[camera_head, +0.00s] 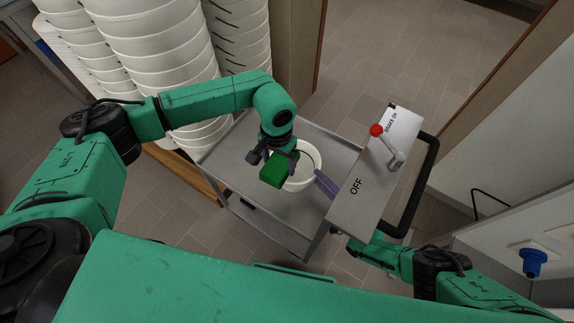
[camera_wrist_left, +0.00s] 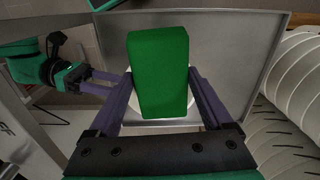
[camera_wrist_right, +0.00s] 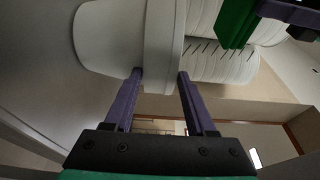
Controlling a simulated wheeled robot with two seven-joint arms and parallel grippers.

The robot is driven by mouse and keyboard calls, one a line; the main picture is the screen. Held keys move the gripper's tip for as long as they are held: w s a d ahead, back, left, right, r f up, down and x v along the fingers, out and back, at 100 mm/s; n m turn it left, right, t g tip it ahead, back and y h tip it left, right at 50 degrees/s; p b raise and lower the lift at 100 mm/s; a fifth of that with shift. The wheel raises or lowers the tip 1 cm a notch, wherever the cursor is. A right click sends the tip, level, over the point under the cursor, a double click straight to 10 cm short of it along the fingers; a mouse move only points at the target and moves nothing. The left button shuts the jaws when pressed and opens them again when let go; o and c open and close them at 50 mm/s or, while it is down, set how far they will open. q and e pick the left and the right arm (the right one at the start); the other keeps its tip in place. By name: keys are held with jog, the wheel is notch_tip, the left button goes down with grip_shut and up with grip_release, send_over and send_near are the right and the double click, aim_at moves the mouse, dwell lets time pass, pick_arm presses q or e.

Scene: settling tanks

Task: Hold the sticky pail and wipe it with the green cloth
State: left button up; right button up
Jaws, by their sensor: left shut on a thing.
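The white pail (camera_head: 311,176) is on the grey cart, partly hidden by my left gripper and the cloth; it also fills the upper left of the right wrist view (camera_wrist_right: 108,40). My left gripper (camera_head: 276,161) is shut on the green cloth (camera_head: 279,170), a thick block that shows between its fingers in the left wrist view (camera_wrist_left: 158,75). The cloth is over the pail's near left side; contact is unclear. My right gripper (camera_wrist_right: 160,73) has its fingers on both sides of the pail's rim band and looks shut on it. Sticky spots do not show.
The grey cart (camera_head: 228,160) has a panel (camera_head: 375,165) with a red-knobbed lever, marked OFF and BRAKE ON, beside the pail. A black handle (camera_head: 425,185) is at its right. Tall stacks of white pails (camera_head: 165,50) stand behind on the left.

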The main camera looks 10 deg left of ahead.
jog(key=o, duration=0.3)
jog(key=v, duration=1.2)
